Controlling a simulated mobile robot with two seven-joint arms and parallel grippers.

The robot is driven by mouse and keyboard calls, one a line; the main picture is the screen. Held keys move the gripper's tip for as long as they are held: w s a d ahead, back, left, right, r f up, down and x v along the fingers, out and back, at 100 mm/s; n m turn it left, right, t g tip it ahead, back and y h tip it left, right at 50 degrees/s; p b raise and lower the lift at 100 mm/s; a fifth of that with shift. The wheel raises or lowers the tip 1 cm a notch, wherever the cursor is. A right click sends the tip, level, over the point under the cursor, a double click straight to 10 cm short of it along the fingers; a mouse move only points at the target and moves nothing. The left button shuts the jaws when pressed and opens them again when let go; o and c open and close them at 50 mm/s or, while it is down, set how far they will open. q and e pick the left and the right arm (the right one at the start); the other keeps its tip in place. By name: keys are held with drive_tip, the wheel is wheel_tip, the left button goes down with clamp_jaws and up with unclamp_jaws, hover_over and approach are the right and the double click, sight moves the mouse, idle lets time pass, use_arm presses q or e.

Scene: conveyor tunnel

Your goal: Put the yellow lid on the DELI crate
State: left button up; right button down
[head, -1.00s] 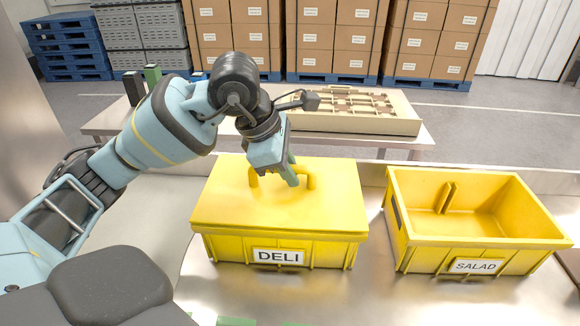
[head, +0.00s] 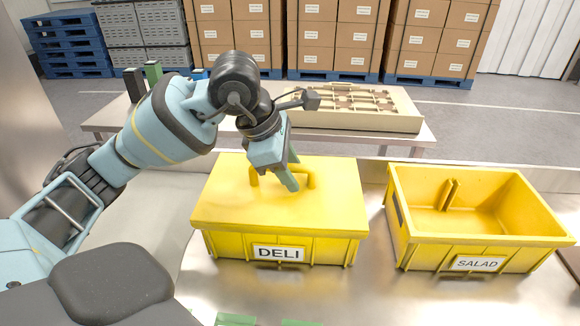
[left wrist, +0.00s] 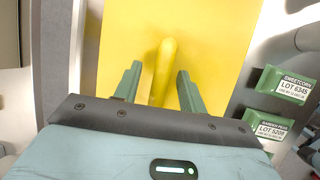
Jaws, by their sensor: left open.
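The yellow lid (head: 325,208) lies flat over the top of the DELI crate (head: 325,250) and covers its opening. The lid has a raised yellow handle (head: 311,178) in its middle. My left gripper (head: 291,183) is above the lid at the handle. In the left wrist view my left gripper (left wrist: 156,82) is open, with one finger on each side of the handle (left wrist: 163,72). The fingers look apart from the handle. My right gripper is not in view.
An open SALAD crate (head: 483,247) stands to the right, with a short yellow upright piece inside. Behind is a table with a beige compartment tray (head: 370,124). Green packets, one marked sweetcorn (left wrist: 284,84), lie beside the lid in the wrist view.

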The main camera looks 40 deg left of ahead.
sight(273, 190)
use_arm(q)
drive_tip(key=v, duration=0.8)
idle(0.9)
